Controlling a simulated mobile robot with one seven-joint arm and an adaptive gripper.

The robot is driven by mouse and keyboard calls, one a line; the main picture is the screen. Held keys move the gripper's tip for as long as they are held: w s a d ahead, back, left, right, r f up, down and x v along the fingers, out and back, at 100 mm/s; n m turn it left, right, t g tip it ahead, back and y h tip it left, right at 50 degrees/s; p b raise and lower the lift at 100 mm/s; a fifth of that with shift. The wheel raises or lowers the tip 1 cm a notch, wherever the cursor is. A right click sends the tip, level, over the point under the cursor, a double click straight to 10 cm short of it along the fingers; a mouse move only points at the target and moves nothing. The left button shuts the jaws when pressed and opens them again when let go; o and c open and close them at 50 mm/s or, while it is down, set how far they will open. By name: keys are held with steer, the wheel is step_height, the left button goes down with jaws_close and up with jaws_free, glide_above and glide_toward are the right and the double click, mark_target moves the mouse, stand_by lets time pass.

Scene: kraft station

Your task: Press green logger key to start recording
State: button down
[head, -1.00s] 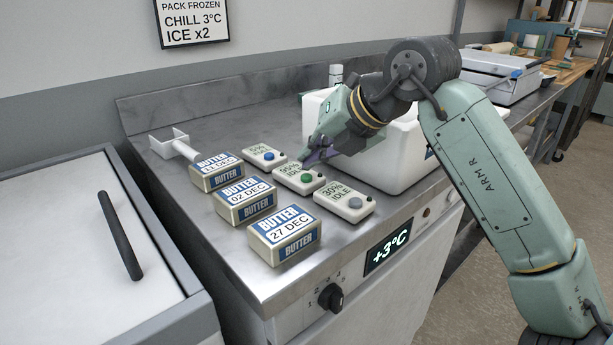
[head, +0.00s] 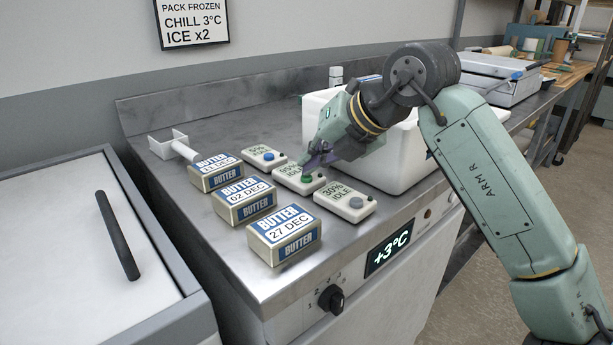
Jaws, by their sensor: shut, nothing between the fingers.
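The logger with the green key (head: 306,179) is the middle one of three small white loggers on the steel counter. Its label is partly hidden by my gripper. My gripper (head: 306,170) is shut and empty, with its tips right at the green key; I cannot tell whether they touch it. The logger with the blue key (head: 262,157) lies behind it. The logger with the grey key (head: 345,202) lies in front of it, its label reading "30% IDLE".
Three butter packs (head: 284,235) stand in a row left of the loggers. A white box (head: 400,165) stands right behind my gripper. A white bracket-like scoop (head: 172,146) lies at the back left. The counter's front left (head: 240,262) is bare.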

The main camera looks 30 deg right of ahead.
mark_target(311, 176)
steer(key=shift+f, duration=0.25)
steer(key=shift+r, duration=0.1)
stand_by(0.3)
steer(key=shift+r+p, duration=0.4)
steer(key=shift+r, duration=0.45)
steer(key=shift+r+p, duration=1.7)
steer(key=shift+r, duration=0.85)
steer(key=shift+f, duration=0.1)
